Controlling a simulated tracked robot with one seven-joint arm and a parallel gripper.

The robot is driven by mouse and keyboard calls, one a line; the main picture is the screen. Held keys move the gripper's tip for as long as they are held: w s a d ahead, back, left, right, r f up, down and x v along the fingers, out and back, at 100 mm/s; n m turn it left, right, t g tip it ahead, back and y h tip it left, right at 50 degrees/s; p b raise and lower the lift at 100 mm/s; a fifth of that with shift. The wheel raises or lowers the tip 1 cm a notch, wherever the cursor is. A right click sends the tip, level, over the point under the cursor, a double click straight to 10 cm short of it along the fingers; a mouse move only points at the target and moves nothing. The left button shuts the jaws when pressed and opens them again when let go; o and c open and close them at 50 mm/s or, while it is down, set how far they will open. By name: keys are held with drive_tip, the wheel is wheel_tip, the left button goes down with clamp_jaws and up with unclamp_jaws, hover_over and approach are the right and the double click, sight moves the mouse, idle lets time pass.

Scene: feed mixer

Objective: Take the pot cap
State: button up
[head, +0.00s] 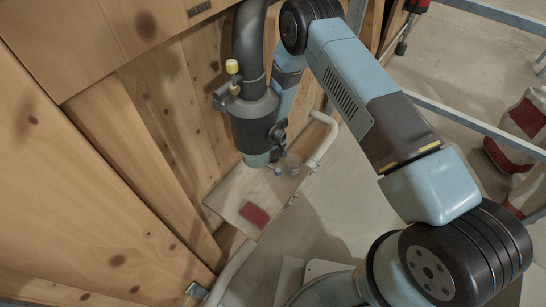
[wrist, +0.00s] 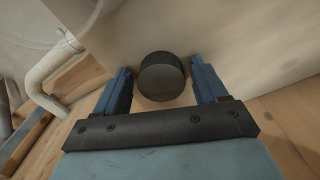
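The pot cap (wrist: 161,80) is a dark grey, round, short cylinder in the wrist view, set against a pale surface. My gripper (wrist: 159,64) has two blue fingers, one on each side of the cap. The fingers are apart, with a visible gap between each finger and the cap, so it is open and holds nothing. In the head view I cannot clearly pick out the cap or my fingertips; the area around the lower end of the dark cylinder is small and cluttered.
A thick dark pipe (head: 248,42) with a yellow knob (head: 232,66) runs down beside the wooden wall (head: 75,190). A white bent pipe (head: 323,140) is close by, also in the wrist view (wrist: 49,72). A pale board (head: 226,194) with a red patch lies below. Metal rails (head: 480,127) cross the right.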

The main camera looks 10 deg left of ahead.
drive_tip(key=c, duration=0.9)
drive_tip(key=shift+o, duration=0.2)
drive_tip(key=shift+r, duration=0.15)
